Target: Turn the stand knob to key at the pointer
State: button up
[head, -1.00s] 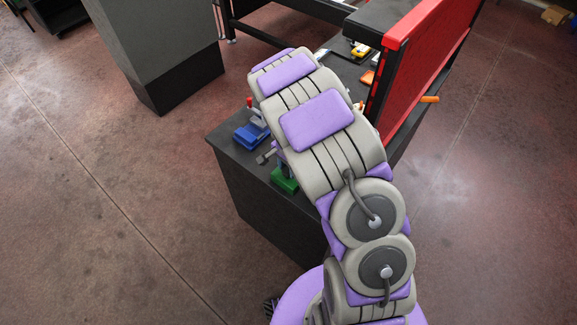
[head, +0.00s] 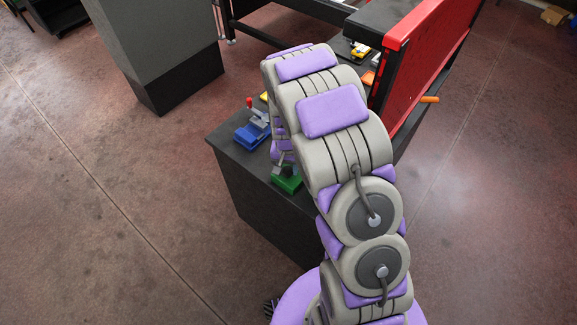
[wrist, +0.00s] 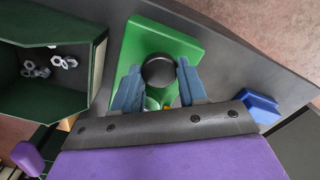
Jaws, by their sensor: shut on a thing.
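The stand is a green block (wrist: 188,45) on the dark table, with a round black knob (wrist: 158,71) on its top, in the wrist view. My gripper (wrist: 159,65) has its two blue-grey fingers on either side of the knob and is shut on it. The knob's markings and pointer cannot be made out. A yellowish-green round part shows partly between the fingers, behind the knob. In the head view the green stand (head: 287,184) is near the table's front edge, with my gripper just above it; the knob is hidden there.
A dark green bin (wrist: 45,100) holding several metal nuts is left of the stand in the wrist view. A blue object (wrist: 261,106) is to its right. In the head view a blue device with a red-tipped lever (head: 252,134) stands nearby. A red panel (head: 425,60) rises at right.

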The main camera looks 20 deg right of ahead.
aim_at(287, 170)
jog(key=shift+s+a+f+n, duration=0.1)
jog(key=shift+s+n, duration=0.1)
jog(key=shift+n, duration=1)
jog(key=o, duration=0.9)
jog(key=shift+o, duration=0.8)
notch_tip(287, 170, up, 17)
jog(key=p, duration=0.1)
jog(key=shift+w+r, duration=0.15)
jog(key=shift+r, duration=0.05)
